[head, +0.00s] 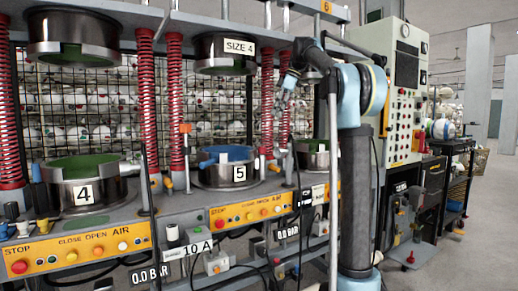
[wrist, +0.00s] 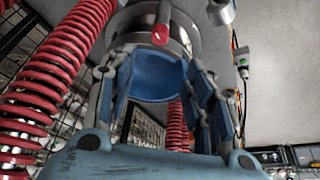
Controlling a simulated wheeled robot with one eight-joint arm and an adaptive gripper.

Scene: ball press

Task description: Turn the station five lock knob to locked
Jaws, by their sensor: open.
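Station five's lower mould (head: 238,174) carries a "5" plate and has a blue inside. Its orange control panel (head: 250,212) runs along the front below it, with several small knobs and buttons. I cannot tell which part is the lock knob. My gripper (head: 289,80) is raised at the right of station five, well above the panel. In the wrist view my gripper (wrist: 158,82) is open, with nothing between its fingers. Beyond the fingers are a blue-lined round mould (wrist: 155,75) and a red-tipped part (wrist: 160,35).
Red springs (head: 266,90) stand beside the moulds, and another red spring (wrist: 60,70) is close at left in the wrist view. Station four's mould (head: 84,188) is at left. A tall control cabinet (head: 404,90) stands behind my arm. Open floor lies at the right.

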